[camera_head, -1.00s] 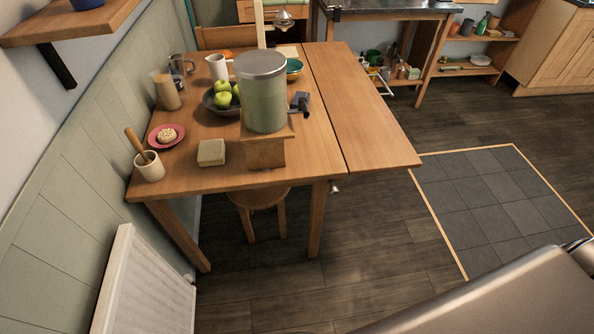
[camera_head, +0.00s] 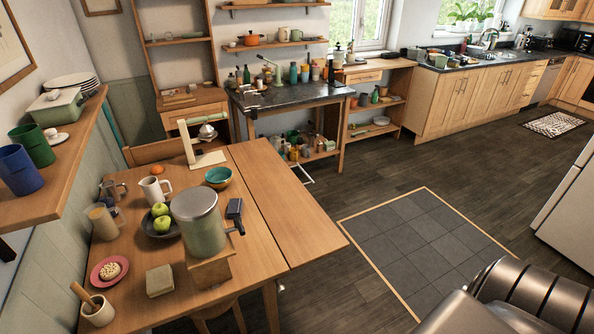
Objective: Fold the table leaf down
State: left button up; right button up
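The wooden table (camera_head: 247,243) stands at the left of the head view. Its leaf (camera_head: 287,205) is the long panel on the table's right side, split from the main top by a dark seam. The leaf is up, level with the top, and bare. A small light knob or support end (camera_head: 281,288) shows under the near edge by the seam. Neither of my grippers is in view. A grey and dark part of my own body fills the lower right corner, apart from the table.
A coffee grinder (camera_head: 201,224), a bowl of green apples (camera_head: 161,226), a teal bowl (camera_head: 219,177) and cups crowd the main top. A wall shelf (camera_head: 66,165) overhangs the left. Open floor and a grey tiled patch (camera_head: 420,245) lie right of the leaf.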

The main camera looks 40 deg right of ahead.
aim_at(303, 232)
jog(key=z, duration=2.95)
jog(key=i, duration=2.6)
jog(key=u, duration=3.15)
